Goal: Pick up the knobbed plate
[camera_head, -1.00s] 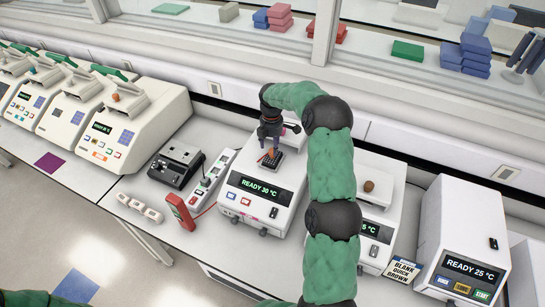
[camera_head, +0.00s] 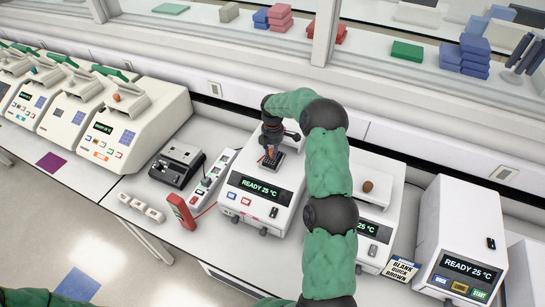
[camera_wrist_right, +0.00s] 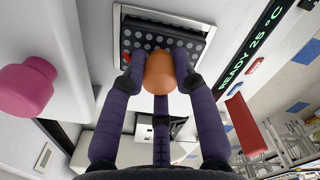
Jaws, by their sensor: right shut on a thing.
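The knobbed plate (camera_wrist_right: 162,35) is a dark plate with rows of round wells and an orange knob (camera_wrist_right: 159,72). In the head view the plate (camera_head: 265,166) sits at the top of the middle white cycler (camera_head: 240,208), whose display reads READY 25 °C. My right gripper (camera_head: 269,154) points down over it. In the wrist view its purple fingers (camera_wrist_right: 159,80) are shut around the knob. The plate lies within the pale frame of the block; I cannot tell whether it is lifted at all. My left gripper is out of view; only a green sleeve shows at bottom left.
A cycler with a brown knob (camera_head: 368,187) stands to the right, with another cycler (camera_head: 465,235) beyond. A dark device (camera_head: 177,164), a power strip (camera_head: 212,178) and a red handheld (camera_head: 181,211) lie left. A pink knob (camera_wrist_right: 25,88) is close in the wrist view.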

